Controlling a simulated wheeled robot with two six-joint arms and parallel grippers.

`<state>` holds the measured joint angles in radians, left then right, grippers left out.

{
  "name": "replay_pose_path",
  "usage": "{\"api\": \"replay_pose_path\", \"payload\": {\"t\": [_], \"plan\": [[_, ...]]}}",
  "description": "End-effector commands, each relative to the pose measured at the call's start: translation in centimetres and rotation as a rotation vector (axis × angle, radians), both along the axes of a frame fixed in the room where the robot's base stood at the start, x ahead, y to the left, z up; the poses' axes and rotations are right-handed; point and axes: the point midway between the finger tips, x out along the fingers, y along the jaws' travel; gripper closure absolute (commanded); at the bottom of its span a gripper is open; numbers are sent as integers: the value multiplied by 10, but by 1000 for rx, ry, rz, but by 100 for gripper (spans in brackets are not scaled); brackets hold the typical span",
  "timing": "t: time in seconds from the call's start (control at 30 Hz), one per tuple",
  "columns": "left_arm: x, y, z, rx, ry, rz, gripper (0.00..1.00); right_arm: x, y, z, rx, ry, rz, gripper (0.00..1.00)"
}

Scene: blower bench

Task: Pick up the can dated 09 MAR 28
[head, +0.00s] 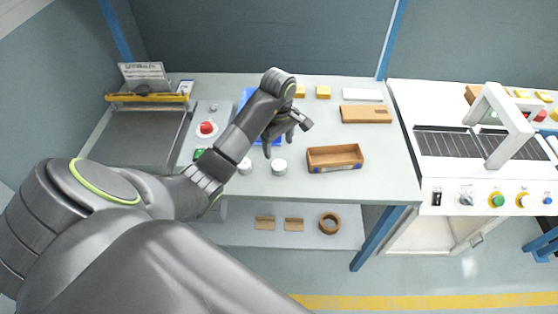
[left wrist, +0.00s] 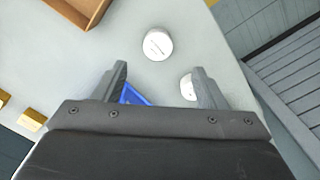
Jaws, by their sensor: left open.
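Two short white cans stand on the bench near its front edge in the head view: the right can (head: 279,167) and the left can (head: 244,166). In the left wrist view, the right can (left wrist: 157,44) shows a dark line of print on its lid, too small to read. The left can (left wrist: 188,87) is partly hidden behind a finger there, and no date on it can be read. My left gripper (head: 279,145) is open and empty above the bench, behind the cans in the head view. Its fingers (left wrist: 160,72) point toward the cans. My right gripper is not in view.
A wooden box (head: 335,166) stands right of the cans. A blue item (left wrist: 132,96) lies under my left gripper. A control box with a red button (head: 207,128) is at the left. Yellow blocks (head: 323,92) and a wooden board (head: 366,114) lie farther back.

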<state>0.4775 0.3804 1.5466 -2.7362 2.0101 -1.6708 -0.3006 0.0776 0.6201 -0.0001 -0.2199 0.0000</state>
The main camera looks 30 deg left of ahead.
Motion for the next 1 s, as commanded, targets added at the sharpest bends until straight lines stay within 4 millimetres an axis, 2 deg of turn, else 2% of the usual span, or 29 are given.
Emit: {"api": "replay_pose_path", "payload": {"t": [0.03,0.2,0.57,0.83,1.0], "plan": [[0,0,-12,0,0,0,35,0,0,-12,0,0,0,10],[0,0,-31,0,0,0,35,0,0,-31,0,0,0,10],[1,0,-44,0,0,0,35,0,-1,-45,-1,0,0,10],[4,1,-71,0,0,0,35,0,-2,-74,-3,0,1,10],[3,0,-87,-1,1,1,35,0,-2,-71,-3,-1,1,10]]}}
